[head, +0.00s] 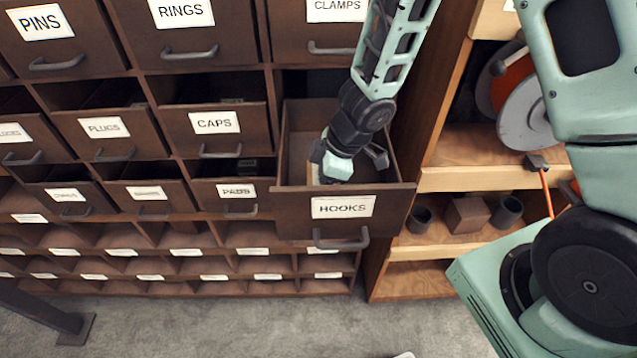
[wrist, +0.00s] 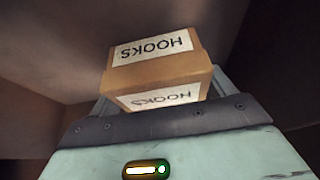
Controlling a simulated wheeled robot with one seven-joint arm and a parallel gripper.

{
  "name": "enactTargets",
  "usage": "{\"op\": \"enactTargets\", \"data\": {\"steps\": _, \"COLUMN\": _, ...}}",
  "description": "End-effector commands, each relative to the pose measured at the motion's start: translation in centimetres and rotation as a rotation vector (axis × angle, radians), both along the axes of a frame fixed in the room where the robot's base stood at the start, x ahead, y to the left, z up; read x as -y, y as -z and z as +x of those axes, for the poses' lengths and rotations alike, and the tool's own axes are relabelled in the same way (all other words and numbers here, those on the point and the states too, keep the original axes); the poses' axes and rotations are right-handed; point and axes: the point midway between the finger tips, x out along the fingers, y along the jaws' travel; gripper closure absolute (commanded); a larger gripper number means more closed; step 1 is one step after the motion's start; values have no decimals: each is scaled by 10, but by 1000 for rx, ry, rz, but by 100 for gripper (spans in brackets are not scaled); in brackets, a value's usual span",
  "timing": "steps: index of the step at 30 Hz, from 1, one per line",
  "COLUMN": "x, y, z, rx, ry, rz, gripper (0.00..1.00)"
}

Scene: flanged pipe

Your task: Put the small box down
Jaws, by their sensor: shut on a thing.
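The small box (wrist: 160,68) is brown cardboard with white labels reading HOOKS, upside down in the wrist view. My gripper (head: 345,170) is shut on it; in the wrist view the box sits between the two fingers (wrist: 160,92). In the head view my gripper is inside the open drawer labelled HOOKS (head: 290,208), and the box is almost wholly hidden behind my gripper. I cannot tell whether the box touches the drawer floor.
The HOOKS drawer's walls stand around my gripper. Other drawers, such as CAPS (head: 214,122) and PADS (head: 237,191), are to the left, some partly open. Shelves at right hold a wooden cube (head: 467,214) and dark cylinders (head: 508,211).

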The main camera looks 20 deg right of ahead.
Motion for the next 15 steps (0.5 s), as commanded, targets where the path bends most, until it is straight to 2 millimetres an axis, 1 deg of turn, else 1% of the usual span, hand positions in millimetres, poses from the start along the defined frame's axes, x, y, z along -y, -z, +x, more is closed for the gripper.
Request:
{"op": "enactTargets", "data": {"steps": 6, "x": 0, "y": 3, "z": 0, "rx": 0, "ry": -1, "rz": 0, "gripper": 50}}
{"op": "enactTargets", "data": {"steps": 7, "x": 0, "y": 2, "z": 0, "rx": 0, "ry": -1, "rz": 0, "gripper": 10}}
{"op": "enactTargets", "data": {"steps": 8, "x": 0, "y": 2, "z": 0, "rx": 0, "ry": -1, "rz": 0, "gripper": 2}}
{"op": "enactTargets", "data": {"steps": 9, "x": 0, "y": 2, "z": 0, "rx": 0, "ry": -1, "rz": 0, "gripper": 0}}
{"op": "enactTargets", "data": {"steps": 15, "x": 0, "y": 1, "z": 0, "rx": 0, "ry": -1, "rz": 0, "gripper": 0}}
